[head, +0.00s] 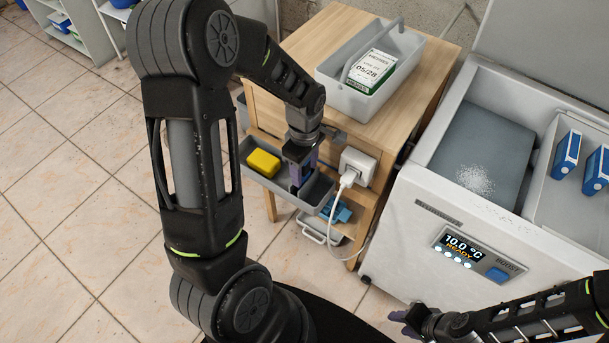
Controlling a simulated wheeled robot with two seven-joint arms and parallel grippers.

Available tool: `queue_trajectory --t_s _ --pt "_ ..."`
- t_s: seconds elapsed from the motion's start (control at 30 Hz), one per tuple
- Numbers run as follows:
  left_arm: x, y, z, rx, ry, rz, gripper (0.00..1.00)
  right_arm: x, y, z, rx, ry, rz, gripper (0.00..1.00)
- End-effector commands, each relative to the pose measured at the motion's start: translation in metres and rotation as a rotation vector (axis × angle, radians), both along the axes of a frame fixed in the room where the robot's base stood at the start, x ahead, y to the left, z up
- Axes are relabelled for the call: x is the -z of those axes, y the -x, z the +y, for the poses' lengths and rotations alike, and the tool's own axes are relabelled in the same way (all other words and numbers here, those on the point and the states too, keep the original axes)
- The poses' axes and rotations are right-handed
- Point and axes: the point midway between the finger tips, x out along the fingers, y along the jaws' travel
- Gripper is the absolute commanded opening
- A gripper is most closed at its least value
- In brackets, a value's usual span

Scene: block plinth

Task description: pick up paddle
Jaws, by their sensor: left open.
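I cannot single out a paddle with certainty. My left gripper (298,183) points down over the grey bin (262,178) at the front of the wooden cabinet. Its dark purple fingers reach into the right part of the bin; they are small, and the bottom of the bin around them is hidden. A yellow block (263,163) lies in the left part of the same bin, apart from the fingers. My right gripper (402,318) is low at the right, in front of the white cooler, far from the bin; its finger gap is unclear.
The wooden cabinet (425,95) carries a grey caddy (352,100) with a green-and-white box (371,72). A white plug (357,166) and cable hang beside the bin. The open white cooler (408,222) with blue packs (566,155) stands at right. Floor at left is clear.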

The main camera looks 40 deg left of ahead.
Motion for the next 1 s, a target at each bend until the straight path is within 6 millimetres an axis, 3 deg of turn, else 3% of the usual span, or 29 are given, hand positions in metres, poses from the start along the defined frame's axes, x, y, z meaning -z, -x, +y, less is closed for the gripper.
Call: queue_trajectory --t_s 0.63,1.0 --pt "0.0030 -0.0003 0.0000 0.001 0.000 -0.001 0.53 0.0001 0.0000 0.0000 0.000 0.000 0.000 0.36" --pt "0.0030 -0.0003 0.0000 0.001 0.000 -0.001 0.22 0.0001 0.0000 0.0000 0.000 0.000 0.000 0.36"
